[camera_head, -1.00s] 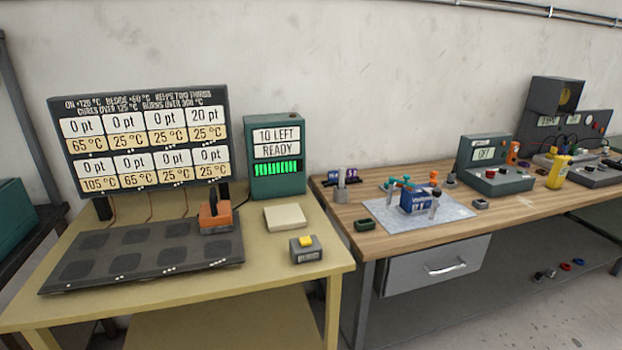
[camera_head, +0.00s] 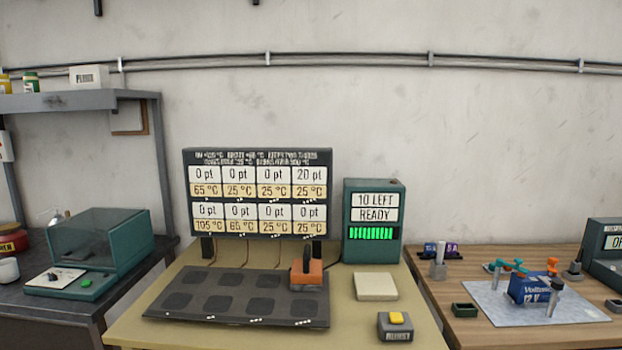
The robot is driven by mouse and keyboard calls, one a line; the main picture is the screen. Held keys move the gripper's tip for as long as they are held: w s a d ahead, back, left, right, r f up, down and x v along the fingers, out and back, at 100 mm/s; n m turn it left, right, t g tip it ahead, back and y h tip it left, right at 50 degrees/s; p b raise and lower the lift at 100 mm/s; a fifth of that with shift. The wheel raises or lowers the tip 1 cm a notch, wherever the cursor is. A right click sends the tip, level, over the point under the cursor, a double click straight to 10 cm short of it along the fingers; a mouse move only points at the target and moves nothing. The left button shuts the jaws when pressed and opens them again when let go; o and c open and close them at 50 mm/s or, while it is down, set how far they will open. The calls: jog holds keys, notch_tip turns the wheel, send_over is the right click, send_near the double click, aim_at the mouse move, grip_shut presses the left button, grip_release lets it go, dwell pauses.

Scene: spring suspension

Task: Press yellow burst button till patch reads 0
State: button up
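The yellow burst button (camera_head: 397,318) sits on a small dark grey box (camera_head: 396,332) at the front right of the yellow table. The readout board (camera_head: 258,196) stands behind a dark mat of patches (camera_head: 205,296). Its top right cell reads 20 pt and 25 °C; the other cells read 0 pt. An orange block with a dark handle (camera_head: 307,274) sits on the mat's back right patch. A green unit (camera_head: 373,222) reads "10 LEFT" and "READY" above a lit green bar. My gripper is not in view.
A pale square pad (camera_head: 375,287) lies between the green unit and the button. A wooden bench (camera_head: 440,302) with a blue battery (camera_head: 532,288) is at right. A dark bench with a teal clear-lidded machine (camera_head: 95,244) is at left, under a grey shelf (camera_head: 75,102).

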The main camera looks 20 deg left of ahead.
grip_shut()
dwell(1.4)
